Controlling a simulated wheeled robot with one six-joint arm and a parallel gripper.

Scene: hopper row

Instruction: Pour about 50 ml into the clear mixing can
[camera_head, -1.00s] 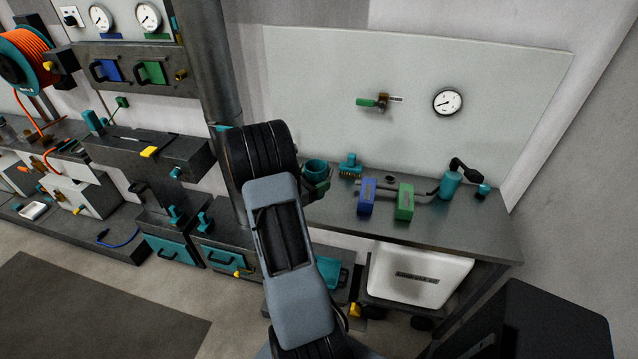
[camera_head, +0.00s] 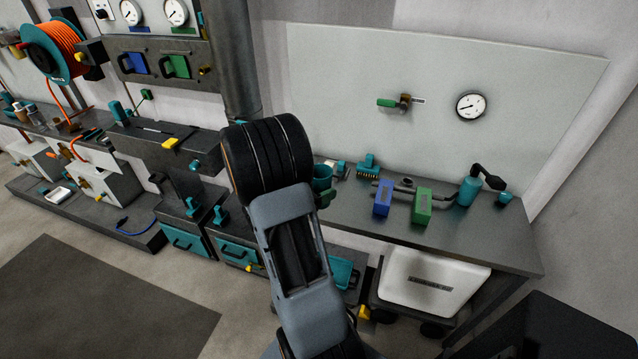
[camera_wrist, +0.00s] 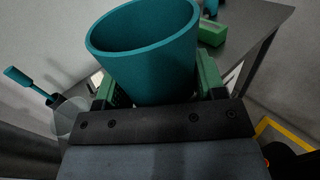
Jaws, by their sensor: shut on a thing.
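My gripper (camera_wrist: 157,84) is shut on a teal cup (camera_wrist: 146,55), with one green finger on each side of it. In the wrist view the cup's wide mouth is tilted slightly; its inside bottom is hidden, so I cannot tell what it holds. In the head view the cup (camera_head: 322,178) shows just right of my dark wrist, which hides most of the gripper. A see-through grey vessel (camera_wrist: 70,118), perhaps the clear mixing can, is at the left of the wrist view, partly behind the gripper. I cannot make out the clear can in the head view.
The right bench (camera_head: 470,245) carries a blue block (camera_head: 382,198), a green block (camera_head: 421,206) and a teal pump-like bottle (camera_head: 468,190). A white bin (camera_head: 432,280) stands below. A teal-handled tool (camera_wrist: 28,84) is near the see-through vessel. Open floor lies at front left.

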